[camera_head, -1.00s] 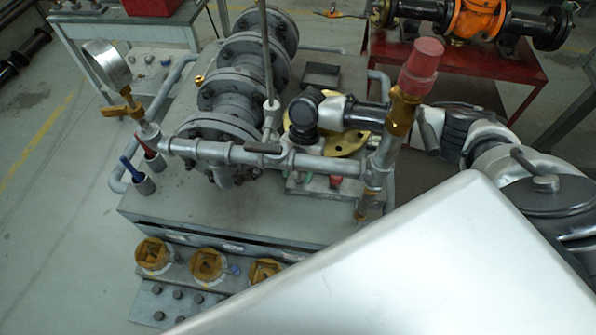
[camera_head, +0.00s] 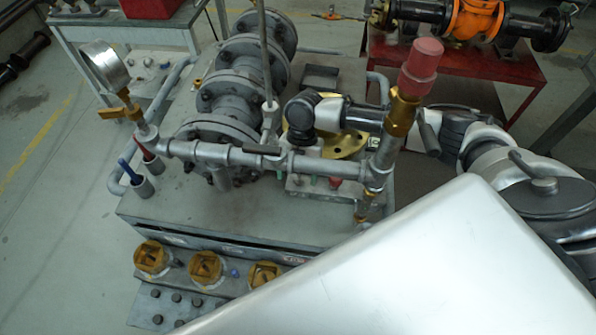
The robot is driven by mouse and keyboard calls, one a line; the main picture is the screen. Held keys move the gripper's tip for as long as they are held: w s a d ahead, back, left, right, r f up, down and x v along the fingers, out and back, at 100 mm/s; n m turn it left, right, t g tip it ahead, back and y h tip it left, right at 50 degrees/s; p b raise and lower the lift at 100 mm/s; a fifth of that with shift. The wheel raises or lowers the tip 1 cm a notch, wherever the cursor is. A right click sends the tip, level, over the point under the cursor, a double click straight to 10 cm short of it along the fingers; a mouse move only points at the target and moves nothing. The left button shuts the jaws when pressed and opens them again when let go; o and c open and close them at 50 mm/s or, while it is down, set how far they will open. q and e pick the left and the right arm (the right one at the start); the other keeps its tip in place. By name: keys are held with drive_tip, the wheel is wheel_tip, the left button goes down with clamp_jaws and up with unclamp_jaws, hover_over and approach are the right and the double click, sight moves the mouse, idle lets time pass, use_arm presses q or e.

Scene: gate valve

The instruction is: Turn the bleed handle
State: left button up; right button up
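A grey pipe assembly (camera_head: 222,155) runs across the front of the bench. A short dark lever (camera_head: 262,149) lies along this pipe near its middle. A yellow lever (camera_head: 120,113) sits below the round pressure gauge (camera_head: 104,66) at the left end. I cannot tell for sure which of the two is the bleed handle. My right arm comes in from the right behind the red-capped fitting, and my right gripper (camera_head: 302,138) points down just behind the pipe, right of the dark lever. Its fingertips are hidden or too small to read. My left gripper is not in view.
A brass fitting with a red cap (camera_head: 420,66) stands upright in front of my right arm. A flanged grey valve body (camera_head: 228,95) stands behind the pipe, with a thin upright rod. Yellow square fittings (camera_head: 205,267) line the front shelf. Open floor lies at the left.

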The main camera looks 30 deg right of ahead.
drive_tip(key=b+v, duration=0.1)
drive_tip(key=v, duration=0.9)
drive_tip(key=shift+r+b, duration=0.3)
drive_tip(key=shift+r, duration=0.05)
drive_tip(key=shift+w+d, duration=0.1)
drive_tip(key=shift+w, duration=0.1)
